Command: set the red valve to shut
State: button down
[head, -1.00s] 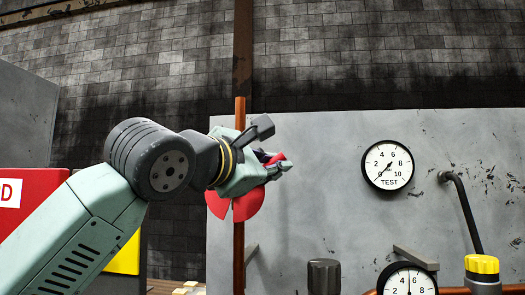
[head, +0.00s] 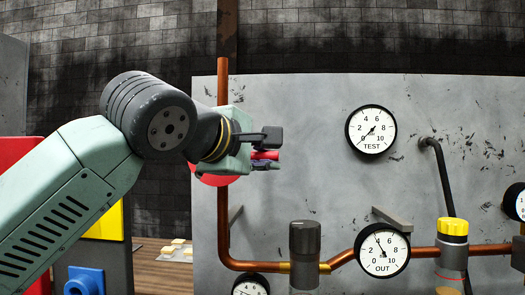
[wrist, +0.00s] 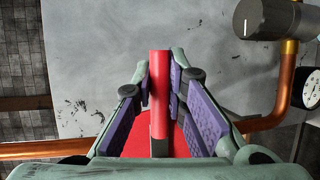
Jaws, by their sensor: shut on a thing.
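The red valve shows in the head view as a red lever (head: 265,155) and part of a round red plate (head: 212,176), near the upright copper pipe. My gripper (head: 272,160) is closed around the lever there. In the wrist view the red lever (wrist: 159,85) runs lengthwise between the purple pads of my gripper (wrist: 161,75), which is shut on it. The red plate shows below and behind the lever. The valve's body and its joint to the pipe are hidden by my gripper and wrist.
The copper pipe (head: 224,220) bends right along the grey panel (head: 310,120). A dark knob (head: 305,240), the OUT gauge (head: 382,249), the TEST gauge (head: 371,129) and a yellow-topped valve (head: 453,231) are to the right. A blue fitting (head: 86,281) is lower left.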

jog(key=shift+f, duration=0.15)
jog(key=c, duration=1.6)
grip_release()
jog(key=v, duration=1.2)
